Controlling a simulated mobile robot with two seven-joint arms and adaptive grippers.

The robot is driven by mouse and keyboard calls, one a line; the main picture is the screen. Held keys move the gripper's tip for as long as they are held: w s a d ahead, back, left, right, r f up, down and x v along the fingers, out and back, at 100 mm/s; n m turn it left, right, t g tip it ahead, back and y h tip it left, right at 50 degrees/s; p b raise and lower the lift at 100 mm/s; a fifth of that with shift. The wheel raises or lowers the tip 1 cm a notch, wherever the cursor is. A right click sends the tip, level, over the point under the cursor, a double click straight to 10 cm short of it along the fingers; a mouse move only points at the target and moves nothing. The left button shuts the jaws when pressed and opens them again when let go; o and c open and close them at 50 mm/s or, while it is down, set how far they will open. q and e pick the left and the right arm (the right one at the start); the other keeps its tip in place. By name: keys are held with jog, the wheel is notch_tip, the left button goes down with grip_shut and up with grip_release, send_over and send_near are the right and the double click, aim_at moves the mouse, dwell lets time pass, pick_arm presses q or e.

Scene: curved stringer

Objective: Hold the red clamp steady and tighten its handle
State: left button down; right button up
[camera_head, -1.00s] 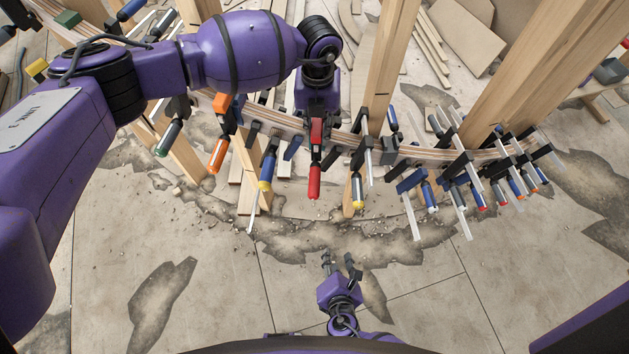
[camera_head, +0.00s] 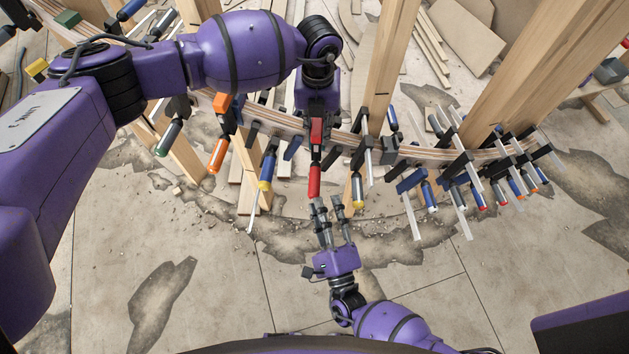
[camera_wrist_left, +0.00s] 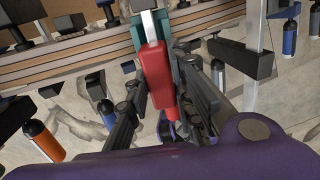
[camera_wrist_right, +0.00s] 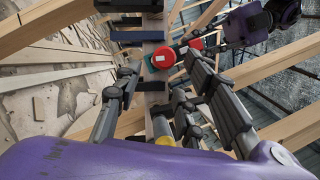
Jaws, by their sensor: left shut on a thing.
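The red clamp (camera_head: 316,130) sits on the curved laminated stringer, its red handle (camera_head: 314,181) pointing down toward me. My left gripper (camera_wrist_left: 160,80) is shut on the red clamp's body, which shows between its fingers in the left wrist view; in the head view its fingers are mostly hidden by my wrist. My right gripper (camera_head: 331,203) is open and empty, its fingertips just below the handle's free end. In the right wrist view the round red handle end (camera_wrist_right: 163,57) shows ahead, between the spread fingers (camera_wrist_right: 160,85); it looks apart from them.
An orange-handled clamp (camera_head: 218,155) and a blue one with a yellow end (camera_head: 267,170) hang to the left. Another yellow-ended clamp (camera_head: 358,190) hangs close on the right, near my right fingers. Wooden posts (camera_head: 390,60) rise behind the stringer (camera_head: 430,153).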

aim_at(314, 183)
jog(key=x, duration=0.7)
jog(key=shift+w, duration=0.2)
jog(key=shift+a, duration=0.1)
grip_shut()
